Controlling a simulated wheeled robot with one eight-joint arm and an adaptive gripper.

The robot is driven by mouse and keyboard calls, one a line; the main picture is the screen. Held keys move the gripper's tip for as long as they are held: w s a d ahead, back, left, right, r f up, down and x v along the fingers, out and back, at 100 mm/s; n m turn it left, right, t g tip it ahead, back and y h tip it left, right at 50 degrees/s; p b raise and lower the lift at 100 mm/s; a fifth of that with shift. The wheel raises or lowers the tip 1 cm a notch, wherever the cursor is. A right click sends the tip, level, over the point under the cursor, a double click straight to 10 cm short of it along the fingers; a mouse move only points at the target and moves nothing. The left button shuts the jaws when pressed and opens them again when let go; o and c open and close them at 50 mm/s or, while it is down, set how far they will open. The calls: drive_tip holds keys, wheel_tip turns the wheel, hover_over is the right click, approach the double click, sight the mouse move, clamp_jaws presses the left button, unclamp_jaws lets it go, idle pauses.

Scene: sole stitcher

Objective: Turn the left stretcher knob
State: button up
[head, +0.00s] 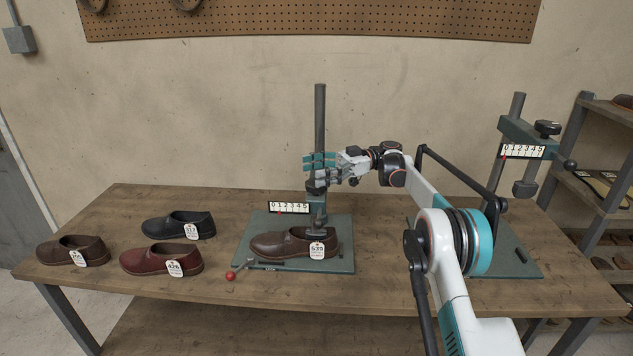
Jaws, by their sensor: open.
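The left stretcher stands on a green base plate (345,262) with a tall grey column (320,115) and a number scale (288,208). A brown shoe (275,244) tagged 539 sits on its base, below the press shaft. My gripper (322,168) is open at the head of the left stretcher, in front of the column. It covers that area, so the left stretcher knob is not clearly visible. I cannot tell whether the fingers touch it.
A red-ball lever (231,276) sticks out at the left base's front. Three tagged shoes, black (172,225), red (150,261) and brown (65,249), lie on the table's left. The right stretcher (520,131) has a black knob (547,128); my arm passes in front of its base.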

wheel_tip(320, 180, up, 6)
drive_tip(key=shift+f, duration=0.15)
idle(0.3)
